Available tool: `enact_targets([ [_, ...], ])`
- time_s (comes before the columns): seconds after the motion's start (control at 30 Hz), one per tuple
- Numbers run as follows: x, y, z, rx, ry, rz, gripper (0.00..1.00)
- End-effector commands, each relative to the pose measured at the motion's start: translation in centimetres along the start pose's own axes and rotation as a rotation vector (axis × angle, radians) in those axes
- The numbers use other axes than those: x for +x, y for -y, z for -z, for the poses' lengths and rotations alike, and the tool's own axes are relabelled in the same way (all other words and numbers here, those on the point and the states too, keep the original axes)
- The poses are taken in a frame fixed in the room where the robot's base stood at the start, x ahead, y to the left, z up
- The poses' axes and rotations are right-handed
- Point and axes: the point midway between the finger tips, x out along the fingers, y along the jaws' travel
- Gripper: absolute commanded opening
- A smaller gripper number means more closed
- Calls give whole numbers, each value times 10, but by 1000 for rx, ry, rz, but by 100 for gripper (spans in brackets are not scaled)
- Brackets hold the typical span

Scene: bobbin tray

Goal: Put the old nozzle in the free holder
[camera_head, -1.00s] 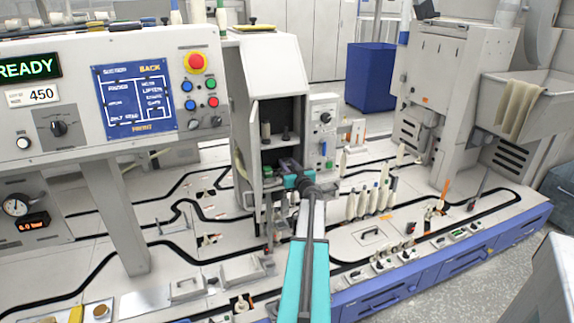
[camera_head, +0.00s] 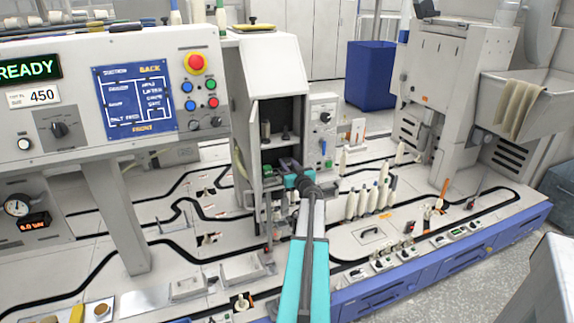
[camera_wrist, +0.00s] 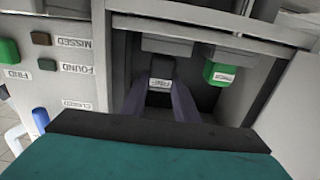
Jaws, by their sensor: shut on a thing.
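My gripper (camera_wrist: 160,90) reaches into the open grey cabinet (camera_head: 283,100); in the head view its front (camera_head: 288,167) is small and partly hidden by my own arm. In the wrist view its two dark fingers are shut on a small dark piece with a white label (camera_wrist: 161,83), which I take to be the old nozzle. Two grey holders show there. The right holder (camera_wrist: 236,52) has a green labelled nozzle (camera_wrist: 220,74) at it. The left holder (camera_wrist: 182,46) is just above the held piece in the picture; whether they touch, I cannot tell.
The cabinet's side wall is close on the right in the wrist view. A panel (camera_wrist: 62,60) with labelled buttons stands close on the left. Several pale bobbins (camera_head: 362,202) stand on the machine deck right of my arm. A blue bin (camera_head: 371,77) is farther back.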

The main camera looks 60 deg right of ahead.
Motion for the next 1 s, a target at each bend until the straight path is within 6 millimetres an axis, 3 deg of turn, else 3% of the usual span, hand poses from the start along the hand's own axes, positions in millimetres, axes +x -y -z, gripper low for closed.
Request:
enact_targets([
  [1.0, 0, 0, -12, 0, 0, 0, 5],
])
